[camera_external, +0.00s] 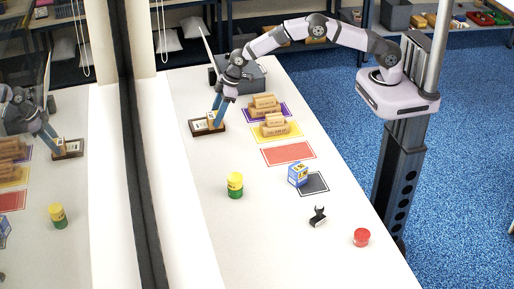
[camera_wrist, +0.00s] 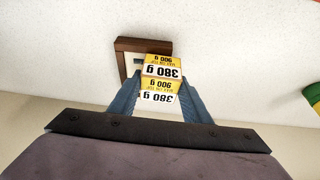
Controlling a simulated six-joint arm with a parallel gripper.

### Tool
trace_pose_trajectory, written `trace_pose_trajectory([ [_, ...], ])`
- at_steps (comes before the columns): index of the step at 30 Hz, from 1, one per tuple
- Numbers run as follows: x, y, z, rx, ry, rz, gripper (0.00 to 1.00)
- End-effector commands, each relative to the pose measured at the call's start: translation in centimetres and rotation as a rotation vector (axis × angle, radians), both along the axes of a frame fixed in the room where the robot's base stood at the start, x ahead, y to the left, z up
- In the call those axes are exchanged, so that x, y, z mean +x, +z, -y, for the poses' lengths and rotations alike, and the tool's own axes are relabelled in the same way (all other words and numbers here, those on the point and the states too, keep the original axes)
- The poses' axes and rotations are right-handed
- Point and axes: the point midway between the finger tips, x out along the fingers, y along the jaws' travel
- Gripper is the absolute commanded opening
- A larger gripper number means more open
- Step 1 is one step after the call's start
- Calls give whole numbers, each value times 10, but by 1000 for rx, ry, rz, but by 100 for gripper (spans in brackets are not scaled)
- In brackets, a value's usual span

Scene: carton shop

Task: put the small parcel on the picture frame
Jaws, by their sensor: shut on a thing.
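The picture frame (camera_external: 193,131) lies flat on the white bench, with a brown border and pale middle. In the wrist view its brown border (camera_wrist: 124,62) shows at the upper middle, partly hidden. My gripper (camera_external: 215,113) is over the frame, pointing down, its blue fingers shut on the small parcel. The parcel is a white-and-yellow box printed "380 g" (camera_wrist: 161,72); in the external view little of it shows between the fingers. It overlaps the frame's near right part in the wrist view. I cannot tell whether it touches the frame.
Brown cartons (camera_external: 275,125) are stacked on the yellow and purple mats. The red mat (camera_external: 288,153) is bare. A blue box (camera_external: 298,174) stands by the black mat (camera_external: 314,184). A yellow-green tin (camera_external: 235,186) and red jar (camera_external: 362,237) stand nearer. A grey bin (camera_external: 252,76) is behind.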

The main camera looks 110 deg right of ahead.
Motion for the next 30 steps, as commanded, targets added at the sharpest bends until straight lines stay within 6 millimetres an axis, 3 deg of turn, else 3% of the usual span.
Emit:
trace_pose_trajectory([
  [4, 1, -3, 0, -1, 0, 3, 9],
  [5, 0, -3, 0, 0, 0, 0, 48],
  [7, 0, -3, 0, 0, 0, 0, 62],
  [22, -2, 4, 0, 0, 0, 0, 62],
  [30, -13, 33, 0, -1, 0, 3, 62],
])
